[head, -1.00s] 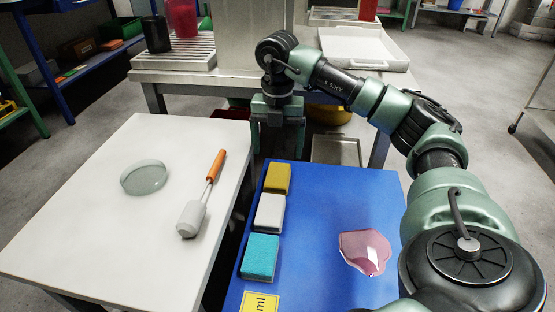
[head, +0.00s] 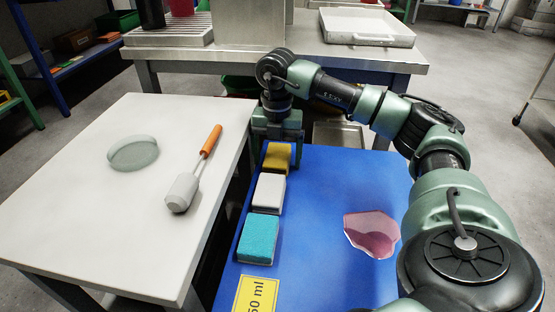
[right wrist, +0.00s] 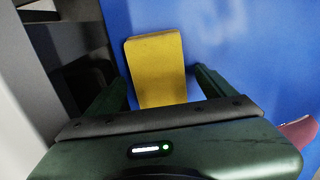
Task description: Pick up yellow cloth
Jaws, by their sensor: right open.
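The yellow cloth (head: 277,157) is a folded, block-like pad at the far left of the blue table top. My right gripper (head: 277,150) is over it, open, with its fingers to either side of the pad in the head view. In the right wrist view the yellow cloth (right wrist: 158,70) lies ahead of and between the two open fingers (right wrist: 160,88), with its near end hidden by the gripper body. I cannot tell whether the fingers touch it. My left gripper is not in view.
A white pad (head: 269,192) and a teal pad (head: 258,238) lie in a row nearer on the blue table (head: 320,200). A pink translucent piece (head: 371,234) lies to the right. A white table (head: 100,220) at left holds a glass dish (head: 133,153) and an orange-handled tool (head: 195,170).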

